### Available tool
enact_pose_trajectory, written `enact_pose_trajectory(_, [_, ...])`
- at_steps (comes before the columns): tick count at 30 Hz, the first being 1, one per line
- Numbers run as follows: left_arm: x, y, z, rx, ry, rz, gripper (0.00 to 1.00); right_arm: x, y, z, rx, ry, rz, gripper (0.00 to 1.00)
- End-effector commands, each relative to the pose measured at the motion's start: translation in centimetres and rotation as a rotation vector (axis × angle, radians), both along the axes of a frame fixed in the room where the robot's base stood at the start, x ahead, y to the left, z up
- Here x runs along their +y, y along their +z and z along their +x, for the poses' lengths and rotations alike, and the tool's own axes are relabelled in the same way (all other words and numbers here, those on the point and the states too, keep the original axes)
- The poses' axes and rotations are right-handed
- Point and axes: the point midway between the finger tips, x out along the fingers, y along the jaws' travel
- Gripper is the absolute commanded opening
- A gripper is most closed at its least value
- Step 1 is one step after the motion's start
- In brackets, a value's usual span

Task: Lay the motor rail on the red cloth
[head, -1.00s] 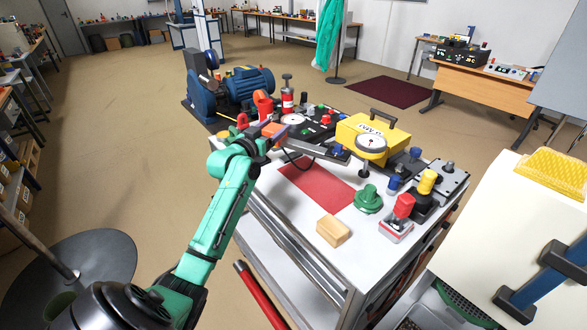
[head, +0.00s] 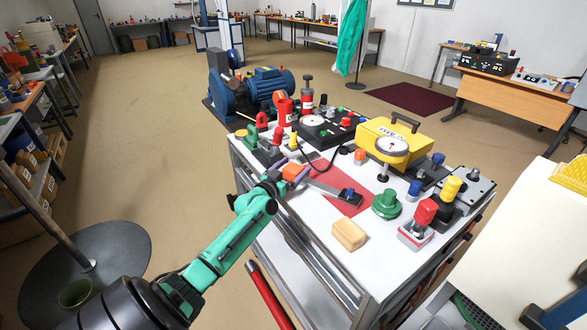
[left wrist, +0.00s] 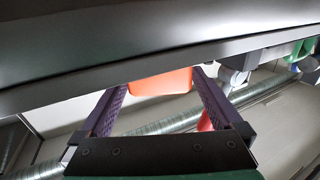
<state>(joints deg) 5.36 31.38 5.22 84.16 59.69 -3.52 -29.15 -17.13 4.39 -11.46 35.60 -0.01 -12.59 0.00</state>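The motor rail (head: 323,189) is a flat grey bar with an orange grip at its left end and a black block with a blue knob at its right end. My left gripper (head: 287,178) is shut on the orange grip, which shows between the purple fingers in the left wrist view (left wrist: 160,82). The rail slants across the red cloth (head: 346,206), with the black block over the cloth and the gripped end beyond its left edge. I cannot tell whether the rail touches the cloth. My right gripper is out of view.
A wooden block (head: 349,235) and a green knob (head: 386,204) stand near the cloth's front and right. A yellow gauge box (head: 400,138) stands behind right. A black panel (head: 322,131) with a cable and red clamps are behind. Bare white tabletop (head: 312,214) shows in front.

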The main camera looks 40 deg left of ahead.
Motion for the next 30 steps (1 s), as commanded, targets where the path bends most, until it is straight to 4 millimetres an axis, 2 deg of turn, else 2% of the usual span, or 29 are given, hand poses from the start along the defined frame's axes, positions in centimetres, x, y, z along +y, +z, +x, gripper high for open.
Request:
enact_pose_trajectory(8, [-0.1,0.0,-0.6,0.001,-0.001,-0.003,1.00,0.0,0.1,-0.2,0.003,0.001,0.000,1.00])
enact_pose_trajectory(11, [-0.3,0.0,-2.0,0.002,-0.001,-0.002,1.00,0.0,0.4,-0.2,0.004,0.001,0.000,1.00])
enact_pose_trajectory(24, [-1.1,-0.2,-10.8,0.002,-0.001,-0.001,1.00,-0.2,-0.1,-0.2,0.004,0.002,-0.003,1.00])
enact_pose_trajectory(30, [-1.2,0.1,-12.0,-0.002,-0.001,-0.001,1.00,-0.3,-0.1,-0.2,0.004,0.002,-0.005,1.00])
